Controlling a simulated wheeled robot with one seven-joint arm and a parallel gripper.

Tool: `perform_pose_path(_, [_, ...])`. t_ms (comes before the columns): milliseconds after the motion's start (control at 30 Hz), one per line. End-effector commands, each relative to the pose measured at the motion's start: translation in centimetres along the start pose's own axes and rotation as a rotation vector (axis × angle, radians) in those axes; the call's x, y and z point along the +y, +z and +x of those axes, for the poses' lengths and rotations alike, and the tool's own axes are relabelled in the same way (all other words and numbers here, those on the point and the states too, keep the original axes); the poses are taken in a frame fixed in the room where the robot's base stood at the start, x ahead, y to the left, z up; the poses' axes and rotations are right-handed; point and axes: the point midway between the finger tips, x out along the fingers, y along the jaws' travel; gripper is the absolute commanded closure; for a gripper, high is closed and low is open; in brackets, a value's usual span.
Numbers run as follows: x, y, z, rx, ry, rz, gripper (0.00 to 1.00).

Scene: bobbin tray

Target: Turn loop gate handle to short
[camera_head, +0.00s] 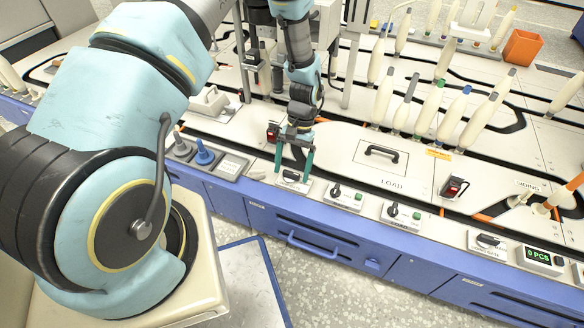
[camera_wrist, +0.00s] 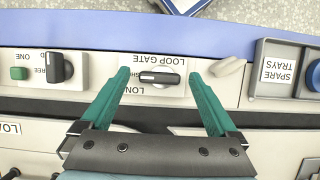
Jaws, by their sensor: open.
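The loop gate handle (camera_wrist: 158,78) is a black bar on a white plate, lying sideways across the wrist view. The plate's print is upside down there; LOOP GATE and LONG are readable, and another word is partly covered by the handle. In the head view the handle (camera_head: 291,177) is on the front panel. My gripper (camera_head: 293,174) is open, with its green fingers pointing down around the handle. In the wrist view my gripper (camera_wrist: 158,74) has one fingertip on each side of the handle, with a gap on both sides.
Similar black knobs sit right of the loop gate on the panel, the nearest one (camera_head: 338,191) close by. A grey tray with a blue peg (camera_head: 203,151) stands to the left. A red switch (camera_head: 273,131) is behind my gripper. The blue drawer front (camera_head: 310,236) lies below.

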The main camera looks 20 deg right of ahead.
Motion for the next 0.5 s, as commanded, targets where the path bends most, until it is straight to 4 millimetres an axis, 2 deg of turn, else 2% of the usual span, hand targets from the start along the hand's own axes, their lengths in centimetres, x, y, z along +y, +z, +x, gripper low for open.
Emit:
perform_pose_path(167, [0.0,0.0,-1.3,0.002,0.0,0.0,0.05])
perform_pose_path(500, [0.0,0.0,-7.8,0.004,0.0,0.0,0.05])
